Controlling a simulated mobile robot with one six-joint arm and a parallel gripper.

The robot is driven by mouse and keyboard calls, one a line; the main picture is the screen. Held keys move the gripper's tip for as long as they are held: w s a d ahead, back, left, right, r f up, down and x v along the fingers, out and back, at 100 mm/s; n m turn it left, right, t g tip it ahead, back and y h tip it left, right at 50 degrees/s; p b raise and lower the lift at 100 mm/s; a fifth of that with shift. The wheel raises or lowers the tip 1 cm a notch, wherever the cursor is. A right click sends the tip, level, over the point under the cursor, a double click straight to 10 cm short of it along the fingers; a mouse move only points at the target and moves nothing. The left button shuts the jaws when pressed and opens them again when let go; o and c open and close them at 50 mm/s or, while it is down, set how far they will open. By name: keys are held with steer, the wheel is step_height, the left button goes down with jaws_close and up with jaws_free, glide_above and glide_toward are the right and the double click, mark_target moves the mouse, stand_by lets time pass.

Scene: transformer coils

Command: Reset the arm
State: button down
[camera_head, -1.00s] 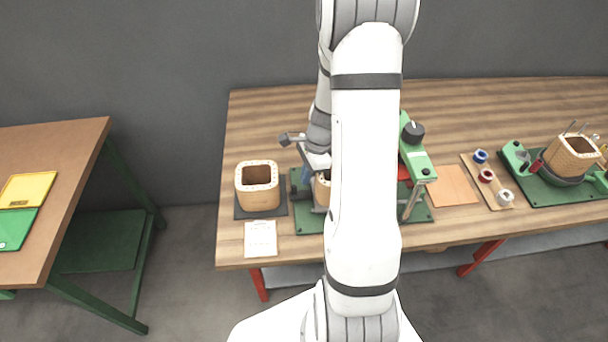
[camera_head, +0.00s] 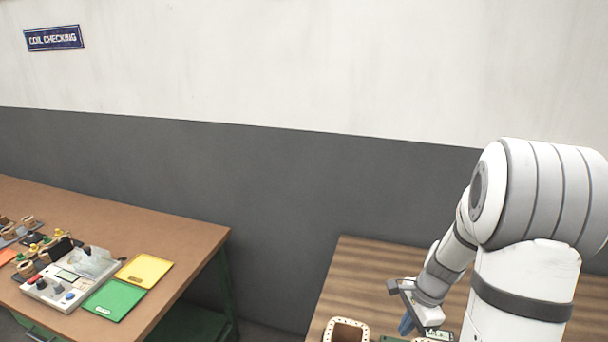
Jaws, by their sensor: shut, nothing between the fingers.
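My arm stands at the right of the view, bent over at the top and reaching down to the striped wooden workbench (camera_head: 345,275). My gripper (camera_head: 407,325) points down low in the picture, beside a tan square coil (camera_head: 348,325) that lies to its left. The fingers are small and partly hidden by the wrist and the bottom edge of the picture. The gripper is shut with nothing held. A gap shows between it and the coil.
A brown table (camera_head: 150,226) on the left bears a grey tester box (camera_head: 62,288), a yellow mat (camera_head: 143,270), a green mat (camera_head: 114,300) and several small coils. Floor space separates the tables.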

steer(key=s+a+r+n+t+h+b, duration=0.1)
steer(key=s+a+r+n+b, duration=0.1)
steer(key=s+a+r+n, duration=0.3)
steer(key=s+a+r+n+t+h+b, duration=0.1)
steer(key=s+a+r+n+t+b, duration=0.1)
steer(key=s+a+r+n, duration=0.4)
steer(key=s+r+n, duration=0.2)
steer(key=s+n, duration=0.2)
steer(key=n, duration=0.1)
steer(key=shift+n+b, duration=0.35)
steer(key=shift+n, duration=0.05)
steer(key=shift+r, duration=0.1)
